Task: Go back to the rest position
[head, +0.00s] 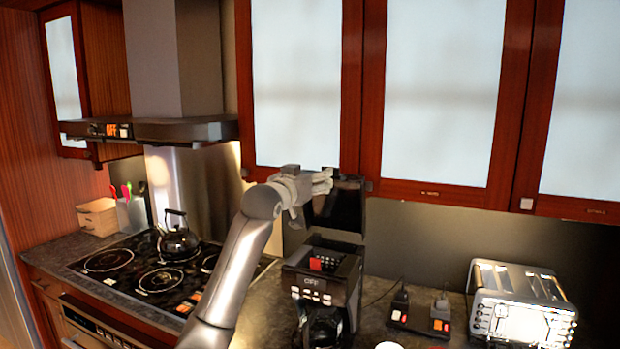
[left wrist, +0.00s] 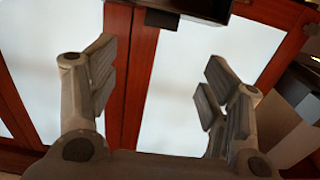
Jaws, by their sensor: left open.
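My left gripper (head: 322,181) is raised in front of the cabinet doors, near the raised dark lid (head: 340,208) of the coffee maker (head: 345,275). I cannot tell whether it touches the lid. In the left wrist view its two fingers (left wrist: 160,72) are spread apart with nothing between them. Behind them are pale cabinet panels with red-brown frames (left wrist: 142,85). The coffee maker stands on the counter below the gripper, with its top open and a glass pot in its lower part. My right gripper is not in view.
A stove (head: 160,282) with a black kettle (head: 178,238) is at the left, under a range hood (head: 150,130). A wooden box (head: 97,217) stands in the left corner. A shiny toaster (head: 520,300) is at the right. Wall cabinets (head: 440,90) span the upper view.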

